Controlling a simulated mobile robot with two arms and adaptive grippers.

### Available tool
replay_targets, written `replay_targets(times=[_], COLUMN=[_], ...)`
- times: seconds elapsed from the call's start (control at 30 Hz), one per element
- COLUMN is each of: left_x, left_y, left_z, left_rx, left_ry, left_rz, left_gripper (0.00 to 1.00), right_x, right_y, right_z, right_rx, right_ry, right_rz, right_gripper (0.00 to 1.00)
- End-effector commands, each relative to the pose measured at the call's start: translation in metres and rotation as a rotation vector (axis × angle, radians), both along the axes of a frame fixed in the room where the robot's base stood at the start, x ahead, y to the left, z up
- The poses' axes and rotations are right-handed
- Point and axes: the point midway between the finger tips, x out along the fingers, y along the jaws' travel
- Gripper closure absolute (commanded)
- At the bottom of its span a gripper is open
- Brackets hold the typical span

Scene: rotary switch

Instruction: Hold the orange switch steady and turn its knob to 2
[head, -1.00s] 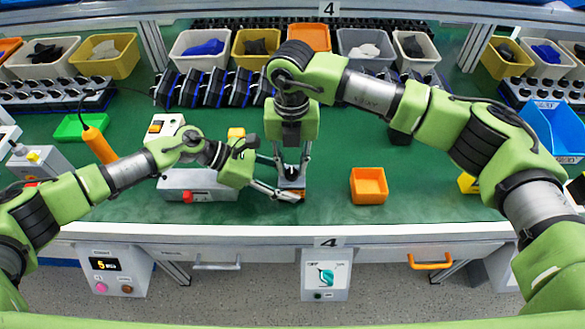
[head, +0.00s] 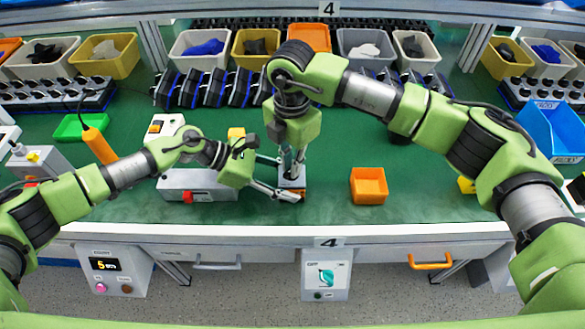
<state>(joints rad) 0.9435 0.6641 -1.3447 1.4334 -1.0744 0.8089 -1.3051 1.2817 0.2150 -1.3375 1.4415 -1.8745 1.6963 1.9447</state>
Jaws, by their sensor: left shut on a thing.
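My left gripper (head: 283,178) reaches in from the left, low over the table, and is shut on the switch's body. My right gripper (head: 293,168) points down from above, with its fingertips at the top of the switch. Its fingers look fairly close together, but whether they grip the knob is too small to tell.
An orange open bin (head: 369,186) stands to the right of the switch. A grey box with a red button (head: 198,185) lies to the left, under my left arm. Black devices (head: 215,88) line the back.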

Motion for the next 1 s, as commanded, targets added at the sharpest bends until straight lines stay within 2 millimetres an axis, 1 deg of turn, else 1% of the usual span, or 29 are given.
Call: replay_targets(times=[0.03, 0.07, 0.47, 1.0], left_x=[0.000, 0.000, 0.000, -0.001], left_y=[0.000, 0.000, 0.000, 0.000], left_z=[-0.001, -0.001, -0.001, -0.001], left_rx=[0.001, 0.001, 0.001, 0.001], left_ry=[0.001, 0.001, 0.001, 0.001], left_rz=[0.001, 0.001, -0.001, -0.001], left_gripper=[0.78, 0.78, 0.78, 0.78], right_x=[0.000, 0.000, 0.000, 0.001], right_y=[0.000, 0.000, 0.000, 0.000], right_z=[0.001, 0.001, 0.003, 0.043], right_rx=[0.001, 0.001, 0.000, 0.001], right_ry=[-0.001, -0.001, -0.001, -0.002], right_rz=[0.009, 0.010, 0.012, 0.013], right_gripper=[0.78, 0.75, 0.75, 0.75])
